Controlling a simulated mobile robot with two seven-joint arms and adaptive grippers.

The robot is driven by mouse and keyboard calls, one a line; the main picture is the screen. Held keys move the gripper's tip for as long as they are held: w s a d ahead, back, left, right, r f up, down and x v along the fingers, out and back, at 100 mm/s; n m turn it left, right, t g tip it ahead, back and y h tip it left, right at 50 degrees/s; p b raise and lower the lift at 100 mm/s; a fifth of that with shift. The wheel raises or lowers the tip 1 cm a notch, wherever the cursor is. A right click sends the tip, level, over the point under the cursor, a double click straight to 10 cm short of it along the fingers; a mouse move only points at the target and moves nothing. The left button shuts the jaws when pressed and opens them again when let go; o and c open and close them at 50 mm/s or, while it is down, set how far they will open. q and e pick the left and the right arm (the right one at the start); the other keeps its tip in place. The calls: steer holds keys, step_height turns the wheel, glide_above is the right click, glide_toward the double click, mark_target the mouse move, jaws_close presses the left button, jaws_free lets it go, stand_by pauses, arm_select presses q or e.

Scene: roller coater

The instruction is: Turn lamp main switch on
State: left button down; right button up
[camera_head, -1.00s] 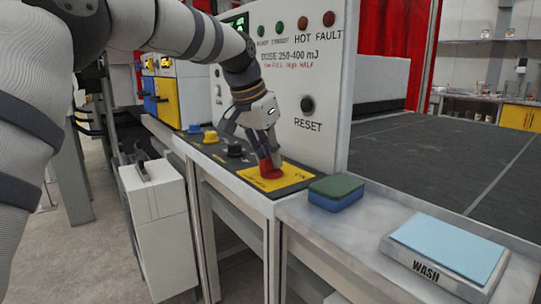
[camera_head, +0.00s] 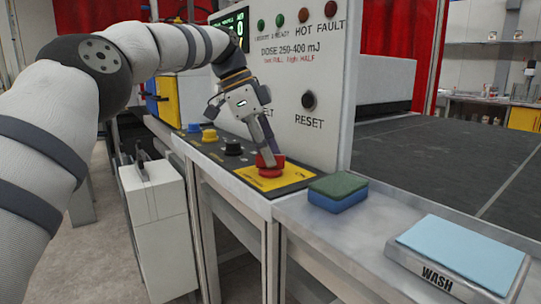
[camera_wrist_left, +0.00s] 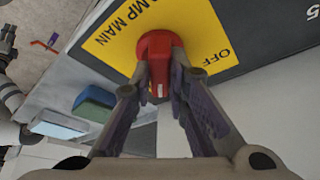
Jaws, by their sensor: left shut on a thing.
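The lamp main switch is a red rotary knob (camera_head: 270,166) on a yellow plate (camera_head: 290,176) at the near end of the dark control strip. My left gripper (camera_head: 267,153) reaches down to it and is shut on the knob. In the left wrist view the fingers (camera_wrist_left: 160,85) close on both sides of the red knob (camera_wrist_left: 155,45). The yellow plate (camera_wrist_left: 120,35) there shows the words "MAIN" and "OFF". A white mark shows on the knob between the fingers. My right gripper is in neither view.
Black (camera_head: 233,147) and yellow (camera_head: 209,135) knobs sit farther along the strip. An upright panel (camera_head: 290,70) with lights and a RESET button (camera_head: 308,100) rises behind. A green and blue sponge (camera_head: 338,192) and a WASH tray (camera_head: 430,275) stand to the right.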

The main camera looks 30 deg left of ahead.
arm_select(q)
steer(key=shift+w+m, duration=0.1)
steer(key=shift+m, duration=0.4)
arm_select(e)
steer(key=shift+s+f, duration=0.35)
arm_select(q)
steer(key=shift+m+g, duration=0.3)
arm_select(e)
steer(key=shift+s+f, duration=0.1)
arm_select(q)
steer(key=c, duration=1.6)
jaws_free()
steer(key=shift+o, duration=0.2)
steer(key=shift+r, duration=0.1)
